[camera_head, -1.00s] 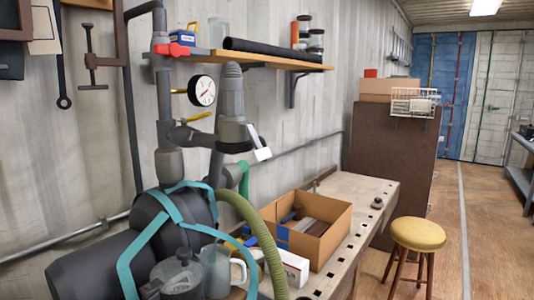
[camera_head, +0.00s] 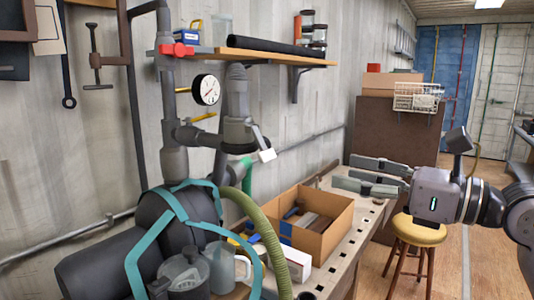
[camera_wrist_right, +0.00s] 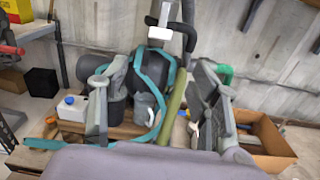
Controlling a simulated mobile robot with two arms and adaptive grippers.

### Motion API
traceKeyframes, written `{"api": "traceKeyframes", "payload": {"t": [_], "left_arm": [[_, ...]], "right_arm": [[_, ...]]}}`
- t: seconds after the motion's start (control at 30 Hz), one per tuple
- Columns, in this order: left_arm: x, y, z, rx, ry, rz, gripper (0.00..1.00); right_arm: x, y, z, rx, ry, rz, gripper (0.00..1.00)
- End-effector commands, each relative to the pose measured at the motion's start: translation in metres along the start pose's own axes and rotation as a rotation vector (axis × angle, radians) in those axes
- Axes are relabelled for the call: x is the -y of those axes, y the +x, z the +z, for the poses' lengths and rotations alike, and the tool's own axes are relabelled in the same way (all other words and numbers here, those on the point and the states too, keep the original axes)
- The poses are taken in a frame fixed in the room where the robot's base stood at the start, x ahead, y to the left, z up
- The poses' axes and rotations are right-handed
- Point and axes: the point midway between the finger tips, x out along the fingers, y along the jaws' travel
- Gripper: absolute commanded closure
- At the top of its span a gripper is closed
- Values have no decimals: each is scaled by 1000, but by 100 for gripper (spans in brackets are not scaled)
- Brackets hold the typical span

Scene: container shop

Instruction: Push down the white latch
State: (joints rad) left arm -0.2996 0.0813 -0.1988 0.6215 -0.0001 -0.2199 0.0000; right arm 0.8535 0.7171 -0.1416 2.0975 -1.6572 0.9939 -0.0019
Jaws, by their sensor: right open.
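The white latch (camera_head: 267,155) is a small white tab at the end of a short lever. It juts down and to the right from the grey pipe fitting (camera_head: 238,132) beside the pressure gauge (camera_head: 206,91). In the right wrist view the white latch (camera_wrist_right: 160,33) is at the top centre, beyond the fingers. My right gripper (camera_head: 347,171) comes in from the right in the head view, right of the latch and apart from it. Its fingers are spread and empty, pointing left. The right gripper (camera_wrist_right: 156,85) also shows in the wrist view. My left gripper is not in view.
An open cardboard box (camera_head: 318,240) stands on the workbench (camera_head: 345,245) below the latch. A green hose (camera_head: 262,230), a dark tank with teal straps and jugs stand left of it. A wooden shelf (camera_head: 285,59) is above. A yellow stool (camera_head: 418,232) is at right.

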Motion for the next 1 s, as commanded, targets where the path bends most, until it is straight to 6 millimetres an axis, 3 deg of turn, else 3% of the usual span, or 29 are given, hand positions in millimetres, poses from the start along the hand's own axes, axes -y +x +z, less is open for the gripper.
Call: {"api": "traceKeyframes", "payload": {"t": [0.13,0.27,0.7,1.0], "left_arm": [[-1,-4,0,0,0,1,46],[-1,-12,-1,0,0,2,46],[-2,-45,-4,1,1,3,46],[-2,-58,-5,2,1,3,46]], "right_arm": [[-3,5,5,-9,-41,-14,43],[-4,24,7,-6,-37,-9,43],[-3,120,7,-7,-34,-9,43],[-1,164,4,-6,-34,-12,43]]}}
